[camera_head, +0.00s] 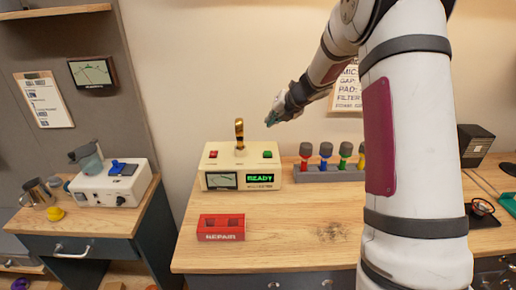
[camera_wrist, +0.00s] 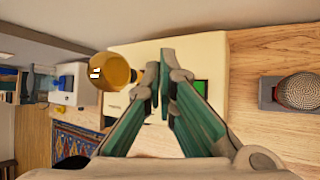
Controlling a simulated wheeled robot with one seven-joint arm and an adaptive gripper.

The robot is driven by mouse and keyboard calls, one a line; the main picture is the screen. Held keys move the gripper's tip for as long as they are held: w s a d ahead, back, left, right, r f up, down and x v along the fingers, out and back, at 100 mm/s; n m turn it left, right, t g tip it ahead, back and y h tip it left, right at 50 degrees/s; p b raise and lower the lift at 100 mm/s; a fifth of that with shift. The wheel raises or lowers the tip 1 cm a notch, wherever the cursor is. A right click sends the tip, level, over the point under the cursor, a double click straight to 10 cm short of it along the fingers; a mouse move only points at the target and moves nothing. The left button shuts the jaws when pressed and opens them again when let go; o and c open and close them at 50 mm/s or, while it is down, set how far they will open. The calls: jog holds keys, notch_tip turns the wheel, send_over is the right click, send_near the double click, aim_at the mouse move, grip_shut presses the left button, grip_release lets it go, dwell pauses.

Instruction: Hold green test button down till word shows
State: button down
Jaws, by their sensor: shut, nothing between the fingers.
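A cream tester box (camera_head: 215,181) stands on the wooden bench, with a dial meter (camera_head: 222,181) and a dark display (camera_head: 260,177) reading READY in green letters. The green button (camera_head: 267,154) is on its top at the right, and a red button (camera_head: 213,154) is at the left. In the wrist view the green button (camera_wrist: 201,87) shows beside the fingers, partly hidden by them. My gripper (camera_head: 271,121) is shut and empty, above the box in the head view. It also shows in the wrist view (camera_wrist: 160,78). I see no contact with the button.
A gold upright piece (camera_head: 239,132) stands on the box between the buttons, close to my gripper. A rack of several coloured-handled microphones (camera_head: 330,173) stands to the right. A red REPAIR tray (camera_head: 220,236) sits in front.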

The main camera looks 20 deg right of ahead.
jog(key=shift+w+d+f+m, duration=0.15)
jog(key=shift+w+m, duration=0.15)
jog(key=shift+f, duration=0.15)
jog(key=b, duration=0.5)
send_over(270, 152)
jog(key=f, duration=0.5)
jog(key=shift+w+f, duration=0.1)
jog(key=shift+w, duration=0.15)
jog(key=shift+s+f+b, duration=0.15)
jog(key=shift+f+b, duration=1.1)
jog(key=shift+f, duration=0.45)
jog(key=shift+f, duration=0.15)
jog(key=shift+f+b, duration=0.25)
jog(key=shift+b, duration=0.05)
jog(key=shift+f+b, duration=0.4)
jog(key=shift+f, duration=0.1)
dwell(3.6)
